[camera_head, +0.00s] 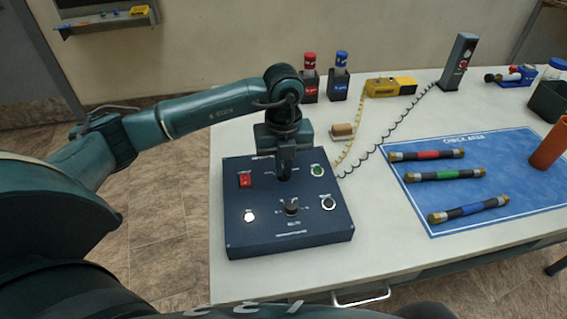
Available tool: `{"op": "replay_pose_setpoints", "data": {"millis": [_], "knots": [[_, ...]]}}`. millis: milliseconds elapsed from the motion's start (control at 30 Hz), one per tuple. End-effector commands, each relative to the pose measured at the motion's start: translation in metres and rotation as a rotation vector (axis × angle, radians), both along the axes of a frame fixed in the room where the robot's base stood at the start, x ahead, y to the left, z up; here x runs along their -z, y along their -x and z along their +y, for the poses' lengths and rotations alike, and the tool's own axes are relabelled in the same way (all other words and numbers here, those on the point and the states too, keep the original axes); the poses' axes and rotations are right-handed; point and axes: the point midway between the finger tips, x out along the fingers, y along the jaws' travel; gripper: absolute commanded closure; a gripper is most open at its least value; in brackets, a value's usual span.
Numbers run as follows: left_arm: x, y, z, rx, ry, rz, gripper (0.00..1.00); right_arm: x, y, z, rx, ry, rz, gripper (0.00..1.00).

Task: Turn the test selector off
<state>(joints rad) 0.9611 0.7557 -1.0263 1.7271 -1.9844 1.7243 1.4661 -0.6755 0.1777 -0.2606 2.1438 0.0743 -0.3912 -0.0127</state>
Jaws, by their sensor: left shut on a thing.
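A dark blue control box (240,238) sits on the white table. On its top are a red rocker switch (245,181), a green round control (318,171), a white button (249,216), a dark knob (291,207) at the lower middle and a pale-ringed round control (328,203). The labels are too small to read surely. My left gripper (285,176) points down at the upper middle of the box top, behind the dark knob. It is shut on a control there, likely the test selector, which its fingers hide. The selector's setting cannot be seen. My right gripper is out of view.
A small brown block (342,132), red-topped (310,78) and blue-topped (339,77) bottles and a yellow device (391,86) stand behind the box. Coiled cords run right of it. A blue mat (480,215) with three banded cylinders lies at right.

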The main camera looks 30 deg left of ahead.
Motion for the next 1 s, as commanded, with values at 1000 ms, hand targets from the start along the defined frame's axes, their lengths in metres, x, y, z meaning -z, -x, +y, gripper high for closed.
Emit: {"op": "replay_pose_setpoints", "data": {"millis": [1000], "knots": [[-0.027,-0.001,0.000,0.001,0.001,-0.006,0.69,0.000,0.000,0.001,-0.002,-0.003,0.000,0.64]]}}
